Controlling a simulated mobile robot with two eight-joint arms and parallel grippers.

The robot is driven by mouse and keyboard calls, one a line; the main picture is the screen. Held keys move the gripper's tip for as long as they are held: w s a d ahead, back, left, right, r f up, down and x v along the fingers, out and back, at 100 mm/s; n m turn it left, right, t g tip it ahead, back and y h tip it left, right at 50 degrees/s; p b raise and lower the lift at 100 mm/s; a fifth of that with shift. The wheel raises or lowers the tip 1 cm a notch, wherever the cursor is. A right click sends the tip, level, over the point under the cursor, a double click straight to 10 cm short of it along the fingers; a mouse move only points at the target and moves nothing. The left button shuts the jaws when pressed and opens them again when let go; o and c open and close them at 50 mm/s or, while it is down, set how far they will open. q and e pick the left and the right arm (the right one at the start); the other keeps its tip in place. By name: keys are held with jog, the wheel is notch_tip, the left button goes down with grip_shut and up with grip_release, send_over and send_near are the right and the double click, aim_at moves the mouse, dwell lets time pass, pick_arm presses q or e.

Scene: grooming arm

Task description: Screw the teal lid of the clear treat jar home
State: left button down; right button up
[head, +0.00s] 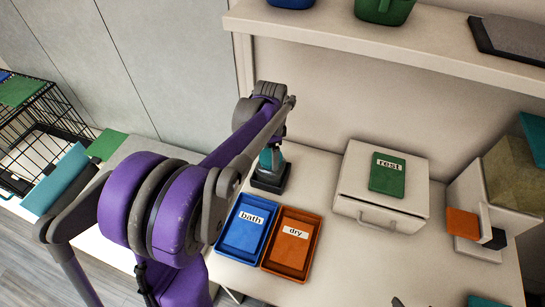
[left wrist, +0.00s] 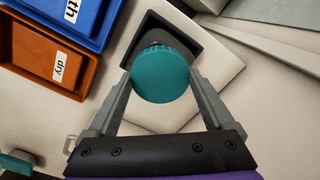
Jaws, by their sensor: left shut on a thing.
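The teal lid (left wrist: 160,76) fills the space between the fingertips of my left gripper (left wrist: 161,84) in the left wrist view. The gripper is shut on the lid's ribbed rim from two sides. The treat jar (head: 271,160) stands upright in a dark square holder (head: 270,183) in the head view, under my left gripper (head: 272,140). The holder also shows behind the lid in the left wrist view (left wrist: 197,48). The lid hides most of the jar there, and the lid's thread cannot be seen.
A blue "bath" tray (head: 229,259) and an orange "dry" tray (head: 270,263) lie in front of the holder. A white box (head: 350,188) with a green "rest" card (head: 388,180) stands to the right. A shelf (head: 330,37) runs above. Clear table lies between holder and box.

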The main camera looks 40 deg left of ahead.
pick_arm(q)
jog(key=m, duration=0.3)
pick_arm(e)
jog(key=shift+r, duration=0.1)
pick_arm(q)
jog(key=shift+m, duration=0.3)
jog(key=shift+m, duration=1.1)
grip_release()
jog(key=shift+m, duration=0.4)
jog(key=shift+r+p, duration=2.45)
jog(key=shift+r, duration=1.6)
pick_arm(e)
notch_tip(320, 180, up, 6)
jog(key=w, duration=0.2)
jog(key=shift+s, duration=0.15)
